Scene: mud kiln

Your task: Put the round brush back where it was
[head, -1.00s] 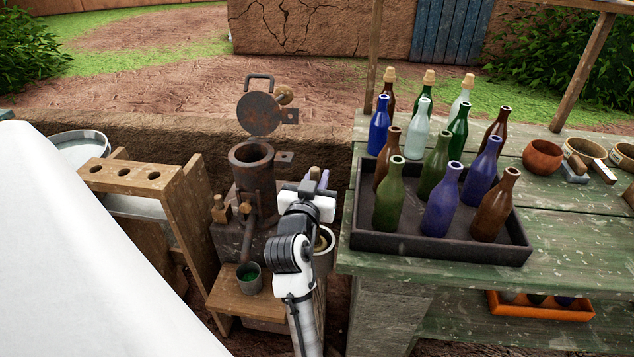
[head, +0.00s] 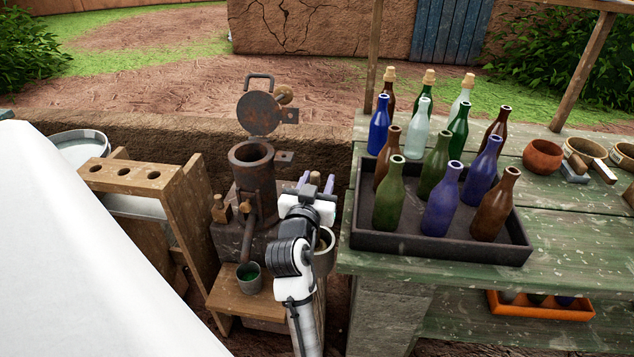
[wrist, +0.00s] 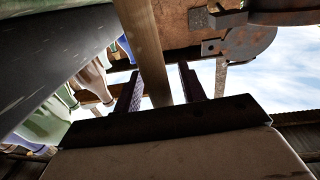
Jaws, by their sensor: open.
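My gripper (head: 316,182) is open in the head view, beside the rusty iron mortar and just left of the green table. Its two fingers also show in the wrist view (wrist: 160,88), apart, with a long wooden bar (wrist: 145,50) crossing behind or between them; I cannot tell which, nor whether they touch it. I cannot make out the round brush for certain. A pale pot (head: 326,256) stands beside my wrist, partly hidden by it, with something brownish inside that I cannot identify.
The rusty mortar (head: 251,172) with its raised lid (head: 260,114) stands left of my gripper. A small green-filled cup (head: 248,278) is on the wooden step. A dark tray (head: 440,250) of bottles fills the near left of the green table (head: 575,235). A wooden rack (head: 150,178) stands left.

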